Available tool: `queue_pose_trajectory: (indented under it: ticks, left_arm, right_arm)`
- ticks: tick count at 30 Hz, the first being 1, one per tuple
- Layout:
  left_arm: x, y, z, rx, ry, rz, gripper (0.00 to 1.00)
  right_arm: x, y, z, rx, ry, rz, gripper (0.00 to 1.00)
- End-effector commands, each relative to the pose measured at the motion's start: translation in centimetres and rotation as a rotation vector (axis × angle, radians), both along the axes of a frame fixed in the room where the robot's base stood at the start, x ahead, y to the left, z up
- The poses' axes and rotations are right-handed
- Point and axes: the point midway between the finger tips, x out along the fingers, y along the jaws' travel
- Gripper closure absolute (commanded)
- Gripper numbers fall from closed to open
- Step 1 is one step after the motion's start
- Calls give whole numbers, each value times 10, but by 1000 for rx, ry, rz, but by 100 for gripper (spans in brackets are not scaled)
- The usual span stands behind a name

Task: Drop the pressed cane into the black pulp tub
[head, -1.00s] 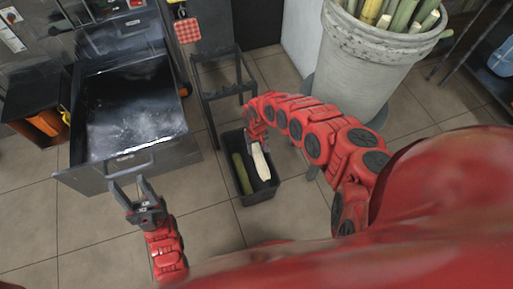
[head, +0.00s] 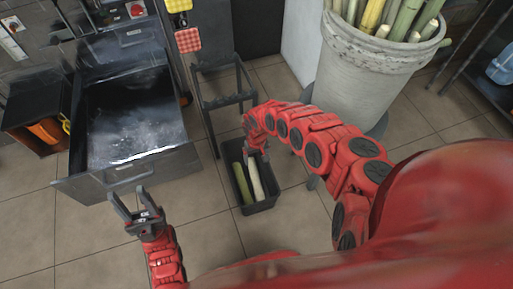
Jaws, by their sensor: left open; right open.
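The black pulp tub (head: 262,208) stands on the tiled floor near the middle of the head view. A pale cane piece (head: 255,180) lies in it, leaning lengthwise along the right side. A green cane piece (head: 243,185) lies beside it on the left. My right gripper (head: 256,156) is open at the far end of the tub, just above the pale piece; its fingers are small and partly hidden by my wrist. My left gripper (head: 129,196) is open and empty, to the left of the tub and in front of the metal tray.
A dark metal tray (head: 185,160) with a wet floor is at the left. A black metal stand (head: 207,103) is just behind the tub. A large grey bin (head: 365,75) full of cane stands at the upper right. Floor to the tub's front left is clear.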

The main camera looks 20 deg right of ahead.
Motion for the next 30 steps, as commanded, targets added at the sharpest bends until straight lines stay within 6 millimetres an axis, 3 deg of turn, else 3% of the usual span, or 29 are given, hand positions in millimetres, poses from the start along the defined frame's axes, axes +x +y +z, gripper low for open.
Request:
queue_pose_trajectory:
  ticks: [12, 18, 24, 30]
  left_arm:
    - [5, -1, 49, -40, 30, -4, 50]
    - [5, -1, 68, -40, 30, -4, 50]
    - [5, -1, 76, -40, 30, -4, 50]
    - [5, -1, 76, -39, 30, -4, 50]
  right_arm:
    - [3, -3, 107, -5, -5, 0, 12]
    - [1, -3, 148, -6, -2, 1, 12]
    - [1, -1, 166, -2, -1, -1, 12]
    - [0, -1, 168, -1, 0, -1, 12]
